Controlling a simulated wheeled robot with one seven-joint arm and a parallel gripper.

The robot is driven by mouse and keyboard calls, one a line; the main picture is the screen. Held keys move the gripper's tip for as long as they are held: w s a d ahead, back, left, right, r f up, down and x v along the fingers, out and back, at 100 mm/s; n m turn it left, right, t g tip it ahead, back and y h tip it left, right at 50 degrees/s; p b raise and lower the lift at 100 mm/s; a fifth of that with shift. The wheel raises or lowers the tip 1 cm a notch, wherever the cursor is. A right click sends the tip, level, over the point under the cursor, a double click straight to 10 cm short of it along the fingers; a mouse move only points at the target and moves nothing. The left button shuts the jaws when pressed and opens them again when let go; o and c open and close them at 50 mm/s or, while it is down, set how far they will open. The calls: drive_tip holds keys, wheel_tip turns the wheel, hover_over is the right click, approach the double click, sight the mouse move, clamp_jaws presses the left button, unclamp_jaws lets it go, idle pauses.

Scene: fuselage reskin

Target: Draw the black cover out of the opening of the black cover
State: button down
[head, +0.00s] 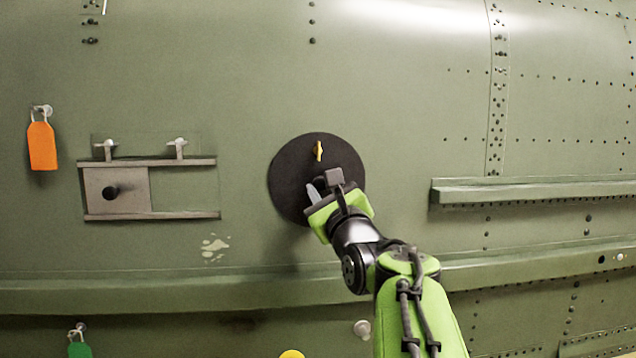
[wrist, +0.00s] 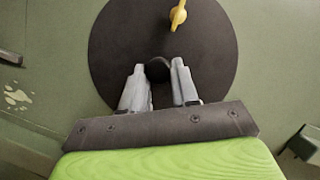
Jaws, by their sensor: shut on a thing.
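The black cover (head: 290,165) is a round dark disc on the green fuselage wall in the head view. It fills the upper middle of the wrist view (wrist: 115,45). A yellow latch (head: 319,151) stands upright on its upper part and also shows at the top of the wrist view (wrist: 178,14). My gripper (head: 325,187) is in front of the cover's lower half. In the wrist view its grey fingers (wrist: 159,80) are shut on a dark round knob (wrist: 158,69) at the cover's middle. The opening behind the cover is hidden.
A sliding plate (head: 117,205) with a dark knob sits between two rails at left. An orange tag (head: 42,146) hangs at far left, a green tag (head: 79,349) lower down. A ledge (head: 535,190) juts out at right, and a long rib (head: 150,297) runs below the cover.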

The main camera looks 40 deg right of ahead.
sight(320, 183)
drive_tip(key=shift+s+a, duration=0.1)
drive_tip(key=shift+s, duration=0.05)
drive_tip(key=shift+s+a+b, duration=0.3)
drive_tip(key=shift+s+a, duration=0.05)
drive_tip(key=shift+s, duration=0.15)
drive_tip(key=shift+s+a, duration=0.15)
drive_tip(key=shift+s, duration=0.05)
drive_tip(key=shift+s+a, duration=0.25)
drive_tip(key=shift+s, duration=0.15)
drive_tip(key=shift+b, duration=0.3)
drive_tip(key=shift+s+a+b, duration=0.25)
drive_tip(key=shift+s+a, duration=0.2)
drive_tip(key=shift+s, duration=0.15)
drive_tip(key=shift+s+a+b, duration=0.2)
drive_tip(key=shift+s+a, duration=0.2)
drive_tip(key=shift+s, duration=0.2)
